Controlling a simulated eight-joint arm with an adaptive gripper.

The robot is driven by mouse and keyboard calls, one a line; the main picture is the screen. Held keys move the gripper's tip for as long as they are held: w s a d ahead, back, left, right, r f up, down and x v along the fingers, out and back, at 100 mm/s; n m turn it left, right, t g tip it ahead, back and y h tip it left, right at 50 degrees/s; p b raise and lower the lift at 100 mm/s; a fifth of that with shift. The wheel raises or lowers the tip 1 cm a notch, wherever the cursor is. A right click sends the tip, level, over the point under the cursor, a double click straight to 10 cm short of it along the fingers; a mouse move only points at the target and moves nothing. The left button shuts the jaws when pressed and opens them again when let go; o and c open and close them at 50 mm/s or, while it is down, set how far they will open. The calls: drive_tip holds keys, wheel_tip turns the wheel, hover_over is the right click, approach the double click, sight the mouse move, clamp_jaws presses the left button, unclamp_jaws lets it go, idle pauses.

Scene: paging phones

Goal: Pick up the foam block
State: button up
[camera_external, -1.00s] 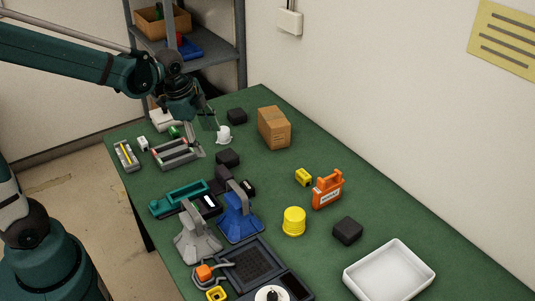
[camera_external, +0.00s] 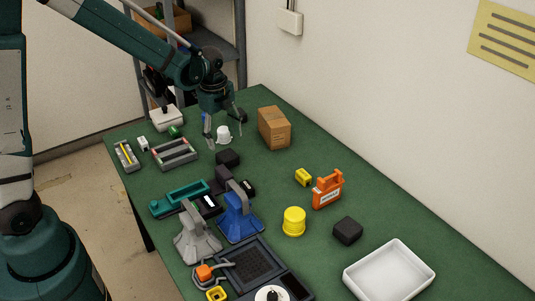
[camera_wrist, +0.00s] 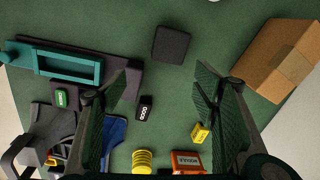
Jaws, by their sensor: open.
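Dark, block-shaped pieces that could be the foam block are in view. One dark block (camera_external: 228,158) lies on the green table near my gripper; in the wrist view it is the dark square (camera_wrist: 171,45) at the upper middle. Another dark block (camera_external: 347,231) lies left of the white tray. My gripper (camera_external: 224,138) is open and empty, pointing down above the table, behind and slightly left of the nearer block. In the wrist view its two fingers (camera_wrist: 165,115) are wide apart, with that block above the gap between them.
A cardboard box (camera_external: 275,128) stands right of my gripper, and a white cup (camera_external: 223,134) is by the fingers. A teal tray (camera_external: 180,198), blue stand (camera_external: 240,215), yellow cylinder (camera_external: 294,221) and orange case (camera_external: 328,189) stand nearer. A white tray (camera_external: 390,272) is front right.

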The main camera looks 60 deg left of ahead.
sight(228, 155)
drive_tip(key=w+a+f, duration=0.1)
drive_tip(key=a+f+m+p, duration=0.1)
drive_tip(key=f, duration=0.1)
drive_tip(key=w+f+m+g+p, duration=0.1)
drive_tip(key=shift+w+a+f, duration=0.35)
drive_tip(key=shift+a, duration=0.05)
drive_tip(key=shift+f, duration=0.15)
drive_tip(key=shift+f, duration=1.25)
drive_tip(key=shift+f, duration=0.1)
drive_tip(key=shift+f+b, duration=0.5)
drive_tip(key=shift+f, duration=2)
drive_tip(key=c, duration=0.8)
